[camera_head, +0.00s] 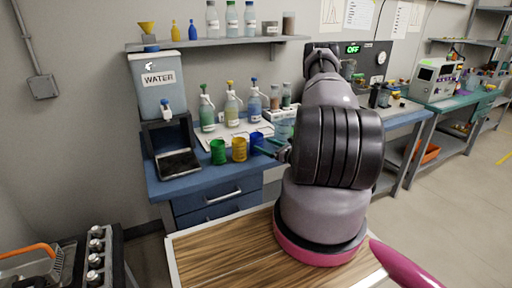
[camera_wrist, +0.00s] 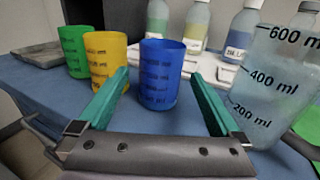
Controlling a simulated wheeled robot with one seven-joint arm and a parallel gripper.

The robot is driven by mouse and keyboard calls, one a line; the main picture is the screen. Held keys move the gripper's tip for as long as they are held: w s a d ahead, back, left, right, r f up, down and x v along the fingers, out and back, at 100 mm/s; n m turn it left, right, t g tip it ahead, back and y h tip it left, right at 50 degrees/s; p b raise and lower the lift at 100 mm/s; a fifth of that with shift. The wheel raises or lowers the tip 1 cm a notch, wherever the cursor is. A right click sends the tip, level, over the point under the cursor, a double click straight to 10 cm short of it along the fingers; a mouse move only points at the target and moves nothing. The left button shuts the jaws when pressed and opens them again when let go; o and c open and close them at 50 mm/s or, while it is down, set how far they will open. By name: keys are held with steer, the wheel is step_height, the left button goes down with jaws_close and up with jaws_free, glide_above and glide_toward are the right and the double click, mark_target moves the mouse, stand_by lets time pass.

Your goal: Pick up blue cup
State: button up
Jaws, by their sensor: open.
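The blue cup (camera_head: 256,140) stands upright on the blue bench, at the right end of a row with a yellow cup (camera_head: 239,149) and a green cup (camera_head: 218,152). In the wrist view the blue cup (camera_wrist: 161,73) is straight ahead, just beyond the fingertips and roughly between them. My gripper (camera_wrist: 160,85) is open and empty, its two green fingers spread to the left and right of the cup's line. In the head view my gripper (camera_head: 268,149) is at the bench's front edge, partly hidden by my arm.
A large graduated beaker (camera_wrist: 268,85) stands close to the right finger. The yellow cup (camera_wrist: 106,58) and green cup (camera_wrist: 75,50) are to the left. Several bottles (camera_head: 231,108) stand behind on a white tray. A water dispenser (camera_head: 160,85) is at the left.

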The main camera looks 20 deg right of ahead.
mark_target(262, 142)
steer(key=x, duration=0.5)
steer(key=shift+w+r, duration=0.15)
steer(key=shift+r, duration=0.1)
steer(key=shift+c, duration=0.3)
steer(key=c, duration=1.3)
steer(key=shift+o, duration=0.2)
steer(key=shift+r, duration=0.15)
